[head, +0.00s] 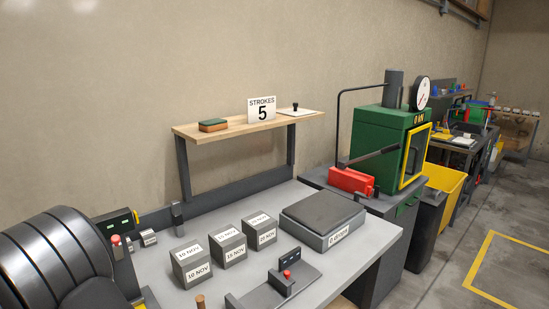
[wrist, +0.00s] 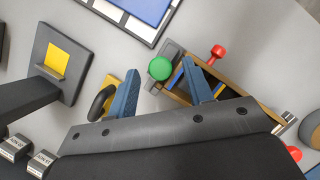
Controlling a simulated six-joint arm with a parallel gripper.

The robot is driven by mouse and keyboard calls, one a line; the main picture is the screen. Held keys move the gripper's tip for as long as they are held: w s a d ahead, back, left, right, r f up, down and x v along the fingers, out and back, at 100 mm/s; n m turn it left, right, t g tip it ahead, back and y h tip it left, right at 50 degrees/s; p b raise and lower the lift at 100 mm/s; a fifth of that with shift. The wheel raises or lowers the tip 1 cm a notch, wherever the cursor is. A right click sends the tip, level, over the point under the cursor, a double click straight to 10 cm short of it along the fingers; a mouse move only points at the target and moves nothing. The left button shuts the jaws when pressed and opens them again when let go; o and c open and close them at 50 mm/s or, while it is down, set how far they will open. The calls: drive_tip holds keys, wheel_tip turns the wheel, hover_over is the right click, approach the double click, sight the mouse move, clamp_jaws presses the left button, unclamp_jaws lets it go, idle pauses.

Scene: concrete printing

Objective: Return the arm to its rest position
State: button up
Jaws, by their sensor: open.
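My gripper (wrist: 163,88) shows in the wrist view with its two blue fingers spread wide apart. Nothing is between the fingertips. Below them lie a grey surface and, close to the right finger, an open wooden box (wrist: 232,92) and a round green knob (wrist: 160,68). A black ring-shaped part and a yellow piece show beside the left finger. I cannot tell the height of the fingers above these things. My gripper does not show in the head view.
In the head view, several labelled concrete cubes (head: 191,265) and a scale (head: 324,216) stand on the grey bench (head: 160,250). A wooden shelf (head: 220,132) rises behind. A green press (head: 385,135) with a red pump (head: 351,180) stands right. A red-ended part (wrist: 216,54) shows in the wrist view.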

drive_tip(key=v, duration=1.7)
drive_tip(key=x, duration=1.7)
drive_tip(key=shift+d+f, duration=0.2)
drive_tip(key=shift+f, duration=0.1)
drive_tip(key=shift+w+a+m, duration=0.1)
drive_tip(key=shift+m, duration=0.4)
drive_tip(key=m+g, duration=0.1)
drive_tip(key=m, duration=0.1)
drive_tip(key=m+g, duration=0.1)
drive_tip(key=m, duration=0.2)
drive_tip(key=shift+w+r+y, duration=0.1)
drive_tip(key=shift+w+y, duration=0.05)
drive_tip(key=shift+y, duration=0.15)
drive_tip(key=m+g, duration=0.1)
drive_tip(key=m, duration=0.1)
drive_tip(key=m+y, duration=0.1)
drive_tip(key=m, duration=0.2)
drive_tip(key=shift+w+d+m+g, duration=0.1)
drive_tip(key=shift+d+m+g, duration=0.1)
drive_tip(key=shift+m+g, duration=0.15)
